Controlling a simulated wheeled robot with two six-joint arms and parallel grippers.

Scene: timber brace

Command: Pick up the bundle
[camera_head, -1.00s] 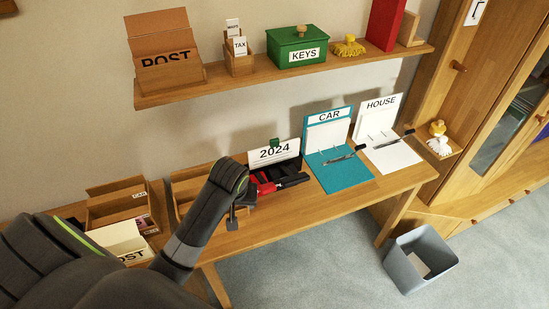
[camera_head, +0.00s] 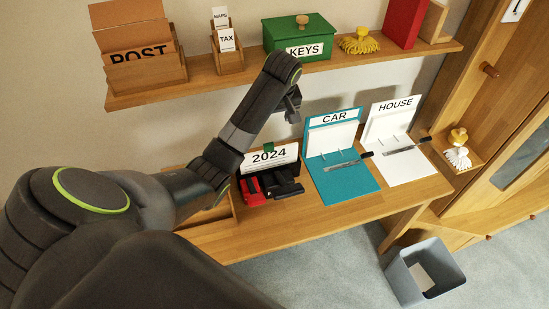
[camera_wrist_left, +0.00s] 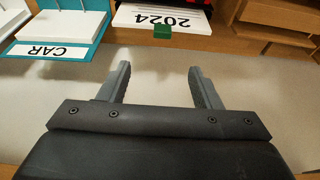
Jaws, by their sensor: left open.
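A white sheet marked 2024 with a green clip at its top edge (camera_head: 262,158) stands upright on the desk behind black and red items; I take it as the bundle. It also shows upside down at the top of the left wrist view as the 2024 bundle (camera_wrist_left: 165,19), with the green clip towards me. My left gripper (camera_head: 293,110) is raised in front of the wall, above and slightly right of the bundle, apart from it. In the left wrist view the left gripper (camera_wrist_left: 159,68) is open, with nothing between its fingers. My right gripper is not in view.
The shelf above carries a POST box (camera_head: 145,68), a TAX holder (camera_head: 228,58) and a green KEYS box (camera_head: 299,38). The teal CAR file (camera_head: 340,178) and white HOUSE file (camera_head: 398,160) lie open right of the bundle. A grey bin (camera_head: 425,272) stands on the floor.

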